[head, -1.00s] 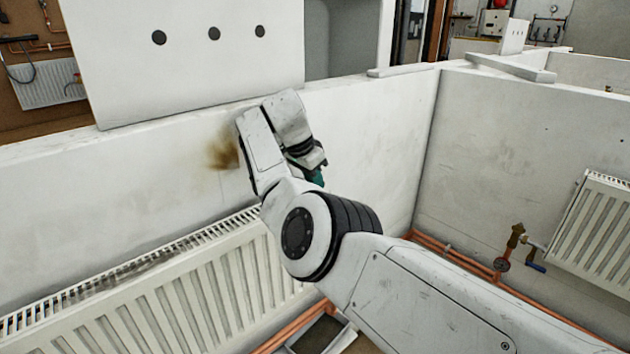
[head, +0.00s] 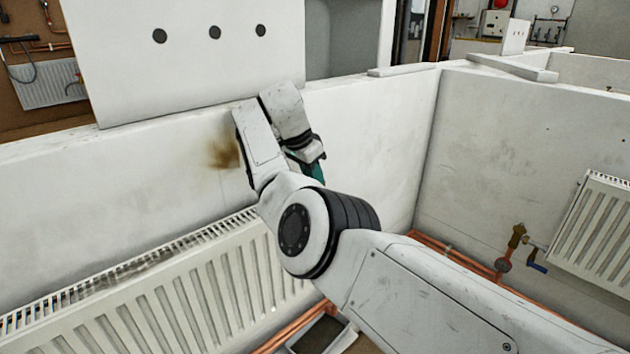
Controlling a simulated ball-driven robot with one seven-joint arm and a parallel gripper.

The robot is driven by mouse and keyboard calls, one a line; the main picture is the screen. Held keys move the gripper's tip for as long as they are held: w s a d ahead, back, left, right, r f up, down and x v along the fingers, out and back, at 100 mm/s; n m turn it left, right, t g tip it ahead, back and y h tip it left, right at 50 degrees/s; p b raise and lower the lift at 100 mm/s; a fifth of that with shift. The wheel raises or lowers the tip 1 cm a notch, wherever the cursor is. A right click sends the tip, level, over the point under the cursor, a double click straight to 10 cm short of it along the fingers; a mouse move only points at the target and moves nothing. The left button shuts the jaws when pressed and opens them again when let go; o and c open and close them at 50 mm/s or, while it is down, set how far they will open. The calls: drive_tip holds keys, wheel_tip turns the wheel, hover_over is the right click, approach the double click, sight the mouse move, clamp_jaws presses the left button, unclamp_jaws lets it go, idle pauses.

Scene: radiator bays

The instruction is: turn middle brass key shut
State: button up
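My arm reaches across the middle of the head view, with its wrist in front of the white partition wall. A small teal part (head: 314,171) shows below the wrist; I cannot tell whether it belongs to my gripper. The gripper's fingertips are hidden, so I cannot see whether they are open or hold anything. No middle brass key can be made out.
A long white radiator (head: 170,300) runs along the wall at lower left; another radiator (head: 595,230) hangs at right. A white board with three black dots (head: 190,70) stands on the partition wall (head: 360,130). Copper pipes (head: 460,258) run low. An open tray (head: 318,335) lies below.

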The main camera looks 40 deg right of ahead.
drive_tip(key=b+v, duration=0.1)
drive_tip(key=v, duration=0.8)
drive_tip(key=shift+b, duration=0.3)
